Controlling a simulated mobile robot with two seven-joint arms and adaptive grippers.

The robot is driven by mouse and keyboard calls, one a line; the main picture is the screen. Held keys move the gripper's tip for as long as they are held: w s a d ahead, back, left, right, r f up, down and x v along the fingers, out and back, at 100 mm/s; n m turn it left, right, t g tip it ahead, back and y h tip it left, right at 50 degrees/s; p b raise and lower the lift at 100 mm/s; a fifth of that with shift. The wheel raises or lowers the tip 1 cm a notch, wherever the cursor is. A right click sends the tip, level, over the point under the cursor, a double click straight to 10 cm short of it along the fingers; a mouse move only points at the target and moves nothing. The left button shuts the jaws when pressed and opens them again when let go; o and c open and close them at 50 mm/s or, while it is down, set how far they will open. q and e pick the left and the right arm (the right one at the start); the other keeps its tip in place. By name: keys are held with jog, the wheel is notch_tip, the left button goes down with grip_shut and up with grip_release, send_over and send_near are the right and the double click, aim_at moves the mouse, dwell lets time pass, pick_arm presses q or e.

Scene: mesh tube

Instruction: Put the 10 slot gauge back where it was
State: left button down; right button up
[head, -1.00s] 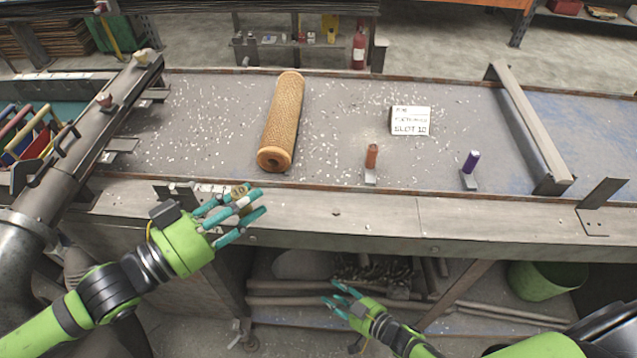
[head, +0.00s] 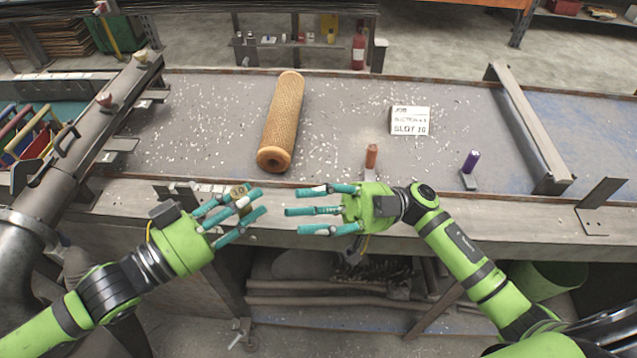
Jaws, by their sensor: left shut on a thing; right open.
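My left gripper (head: 246,212) is shut on a small brass-coloured gauge (head: 238,190) at the bench's front edge. Its marking, a 10, is partly hidden by the fingers. My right gripper (head: 305,212) is open and empty, just right of the left one, with its fingers pointing left toward it.
A tan mesh tube (head: 283,120) lies on the bench (head: 210,120). A metal bar (head: 530,130) crosses the bench at right. Coloured handles (head: 35,130) are at far left.

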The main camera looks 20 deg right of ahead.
pick_arm(q)
jog(key=shift+w+d, duration=0.1)
pick_arm(e)
jog(key=w+d+m+t+h, duration=0.2)
jog(key=w+m+h, duration=0.1)
jog(key=w+h, duration=0.15)
jog(key=shift+t, duration=0.3)
jog(key=a, duration=0.7)
jog(key=w+a+f, duration=0.1)
jog(key=a, duration=0.3)
jog(key=shift+a, duration=0.2)
jog(key=shift+c, duration=0.4)
grip_shut()
pick_arm(q)
jog(key=c, duration=0.8)
grip_release()
